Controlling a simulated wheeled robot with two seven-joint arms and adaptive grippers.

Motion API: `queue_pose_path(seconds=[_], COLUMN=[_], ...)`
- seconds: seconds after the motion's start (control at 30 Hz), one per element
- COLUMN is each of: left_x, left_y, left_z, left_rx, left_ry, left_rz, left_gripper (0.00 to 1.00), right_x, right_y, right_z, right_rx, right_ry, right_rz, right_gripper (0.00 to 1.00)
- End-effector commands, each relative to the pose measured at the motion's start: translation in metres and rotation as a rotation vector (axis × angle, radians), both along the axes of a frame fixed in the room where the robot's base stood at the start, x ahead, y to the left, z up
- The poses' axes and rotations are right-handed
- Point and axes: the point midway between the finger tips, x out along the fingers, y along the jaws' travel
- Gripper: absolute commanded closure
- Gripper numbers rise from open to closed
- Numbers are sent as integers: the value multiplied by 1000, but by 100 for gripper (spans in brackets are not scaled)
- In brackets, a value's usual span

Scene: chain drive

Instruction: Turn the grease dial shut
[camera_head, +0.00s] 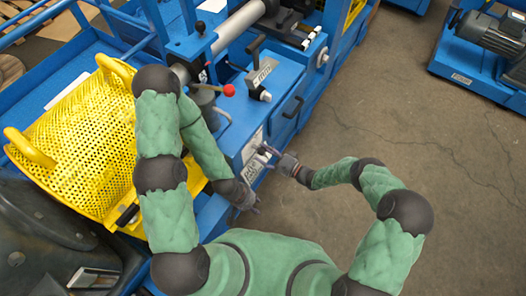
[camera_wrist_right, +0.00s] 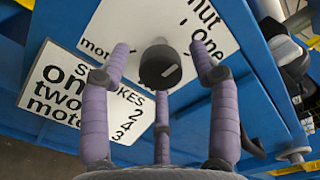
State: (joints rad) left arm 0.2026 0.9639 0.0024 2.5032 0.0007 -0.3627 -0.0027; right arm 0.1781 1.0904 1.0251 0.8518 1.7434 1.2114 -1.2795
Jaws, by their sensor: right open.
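In the head view my right gripper (camera_head: 268,154) is at the blue cabinet's front face and the dial is too small to make out. My left gripper (camera_head: 254,207) hangs lower, away from it.
A second white plate, marked "strokes" (camera_wrist_right: 85,92), lies beside the dial plate. The blue cabinet (camera_head: 232,133) carries a red-knobbed lever (camera_head: 229,90) on top. A yellow perforated guard (camera_head: 75,125) stands left.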

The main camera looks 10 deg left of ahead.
Motion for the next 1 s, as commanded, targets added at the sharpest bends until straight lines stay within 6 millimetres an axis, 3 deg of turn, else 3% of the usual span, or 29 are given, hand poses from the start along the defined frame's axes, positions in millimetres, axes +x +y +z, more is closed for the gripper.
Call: queue_pose_path(seconds=[0.3,0.5,0.7,1.0], left_x=[0,0,0,0], left_y=[0,0,0,0], left_z=[0,0,0,0], left_rx=[0,0,0,0], left_ry=[0,0,0,0], left_rz=[0,0,0,0], left_gripper=[60,60,60,60], right_x=[-23,-35,-40,-41], right_y=[-59,-86,-98,-99], right_z=[0,0,0,0], right_rx=[0,0,-2,0], right_ry=[1,1,0,-1], right_rz=[-6,-3,-1,0], right_gripper=[39,39,39,39])
